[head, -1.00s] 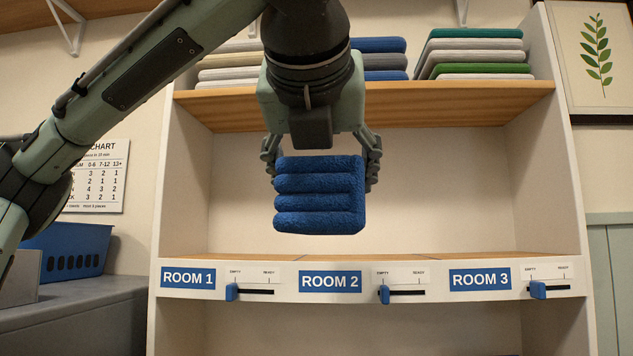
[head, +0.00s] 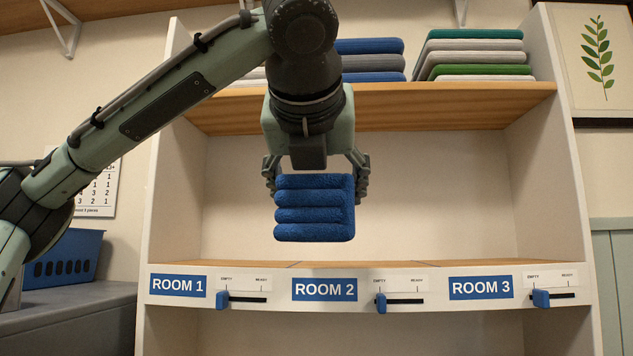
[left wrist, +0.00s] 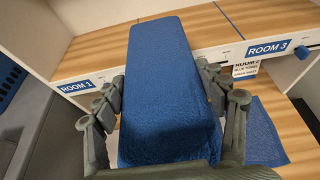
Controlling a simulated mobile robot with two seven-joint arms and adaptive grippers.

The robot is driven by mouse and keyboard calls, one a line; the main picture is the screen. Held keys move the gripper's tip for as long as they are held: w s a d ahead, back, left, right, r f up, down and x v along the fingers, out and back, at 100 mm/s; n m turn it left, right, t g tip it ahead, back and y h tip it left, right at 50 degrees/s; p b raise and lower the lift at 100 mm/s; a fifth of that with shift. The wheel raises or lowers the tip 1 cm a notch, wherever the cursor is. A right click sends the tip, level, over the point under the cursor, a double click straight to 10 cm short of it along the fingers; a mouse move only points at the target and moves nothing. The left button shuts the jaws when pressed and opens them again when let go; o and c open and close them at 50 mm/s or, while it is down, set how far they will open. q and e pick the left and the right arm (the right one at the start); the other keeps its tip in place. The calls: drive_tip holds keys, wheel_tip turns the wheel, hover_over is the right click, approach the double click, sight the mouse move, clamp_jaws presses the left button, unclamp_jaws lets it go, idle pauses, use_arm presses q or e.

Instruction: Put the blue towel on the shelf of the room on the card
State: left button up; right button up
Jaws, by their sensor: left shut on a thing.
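My left gripper (head: 316,188) is shut on the folded blue towel (head: 314,212), one finger at each side. In the head view the towel hangs level in front of the open bay, above the lower shelf board (head: 345,264) and the ROOM 2 label (head: 324,289). ROOM 1 (head: 178,285) and ROOM 3 (head: 481,288) labels flank it. In the left wrist view the towel (left wrist: 168,85) covers the ROOM 2 label. A small card (left wrist: 256,68) there seems to read ROOM 2, blue towel and a blurred line. My right gripper is out of view.
An upper shelf (head: 450,95) holds folded linens (head: 475,55). Blue sliders (head: 381,303) sit at the left, EMPTY end of their slots. The lower board looks bare. A blue basket (head: 65,258) stands at left. A blue cloth (left wrist: 266,130) lies on wood in the wrist view.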

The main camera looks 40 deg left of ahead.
use_arm(q)
drive_tip(key=w+a, duration=0.4)
drive_tip(key=w, duration=0.3)
drive_tip(key=w+a+f, duration=0.1)
drive_tip(key=w+a, duration=0.4)
drive_tip(key=w, duration=0.2)
drive_tip(key=w+a+f, duration=0.1)
drive_tip(key=w+a, duration=0.3)
drive_tip(key=w, duration=0.4)
drive_tip(key=shift+w+a, duration=0.1)
drive_tip(key=shift+a, duration=0.2)
drive_tip(key=shift+f+b, duration=0.35)
drive_tip(key=shift+f, duration=0.6)
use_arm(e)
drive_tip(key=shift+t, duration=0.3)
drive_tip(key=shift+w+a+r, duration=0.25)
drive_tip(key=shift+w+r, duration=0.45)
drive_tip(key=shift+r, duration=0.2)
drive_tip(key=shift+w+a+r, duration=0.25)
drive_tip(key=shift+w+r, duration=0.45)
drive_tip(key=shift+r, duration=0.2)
use_arm(q)
drive_tip(key=shift+f, duration=0.3)
drive_tip(key=o, duration=1.8)
drive_tip(key=shift+c, duration=0.2)
drive_tip(key=shift+f, duration=0.1)
drive_tip(key=v, duration=1.2)
